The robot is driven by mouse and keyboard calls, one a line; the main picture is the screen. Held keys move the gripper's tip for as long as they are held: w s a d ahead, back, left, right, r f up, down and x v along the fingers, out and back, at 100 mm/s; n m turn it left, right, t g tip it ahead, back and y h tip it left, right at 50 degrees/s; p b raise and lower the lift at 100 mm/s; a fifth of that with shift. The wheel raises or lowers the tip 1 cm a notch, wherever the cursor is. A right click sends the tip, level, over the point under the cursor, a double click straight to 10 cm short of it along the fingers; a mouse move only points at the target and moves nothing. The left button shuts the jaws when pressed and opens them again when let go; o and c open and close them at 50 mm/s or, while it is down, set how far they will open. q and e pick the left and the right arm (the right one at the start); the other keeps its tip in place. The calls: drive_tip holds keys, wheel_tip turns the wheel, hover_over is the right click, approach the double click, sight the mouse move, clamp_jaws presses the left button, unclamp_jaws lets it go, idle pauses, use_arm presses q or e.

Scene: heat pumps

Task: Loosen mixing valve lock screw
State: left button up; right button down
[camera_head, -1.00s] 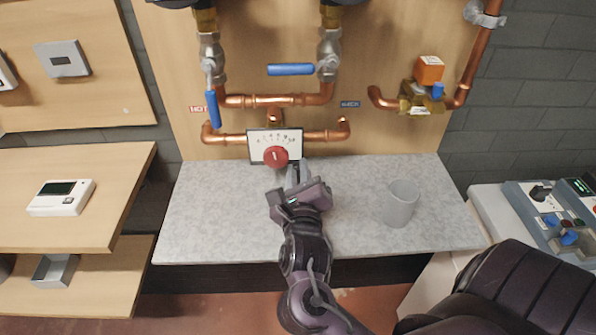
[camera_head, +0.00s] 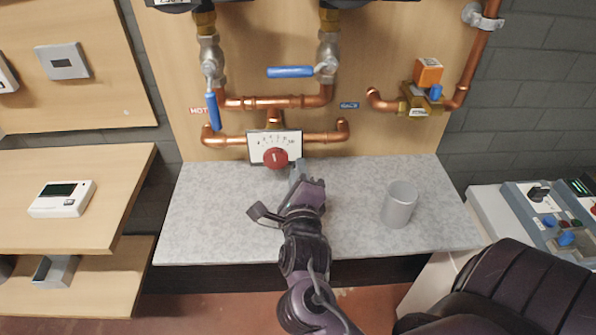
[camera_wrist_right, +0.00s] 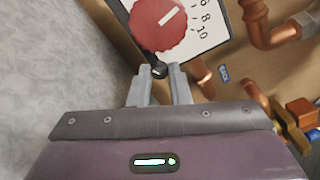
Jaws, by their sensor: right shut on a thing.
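The mixing valve has a white scale plate (camera_head: 290,139) with a red round knob (camera_head: 276,158) on its lower front. The knob (camera_wrist_right: 160,22) fills the top of the right wrist view. The small dark lock screw (camera_wrist_right: 159,71) shows just below the knob, between the fingertips. My right gripper (camera_head: 295,171) reaches up to the valve from the front. In the right wrist view its two fingers (camera_wrist_right: 160,78) are shut on the screw, with the screw's dark end showing between them. The screw is hidden in the head view. My left gripper is not in view.
Copper pipes (camera_head: 270,101) with blue-handled valves (camera_head: 291,71) run on the wooden board above. A grey cup (camera_head: 399,204) stands on the grey worktop (camera_head: 210,215) right of my arm. A control box (camera_head: 550,225) is at the far right. The worktop's left side is clear.

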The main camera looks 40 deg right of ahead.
drive_tip(key=shift+n, duration=0.5)
drive_tip(key=c, duration=1.3)
unclamp_jaws()
drive_tip(key=shift+c, duration=0.2)
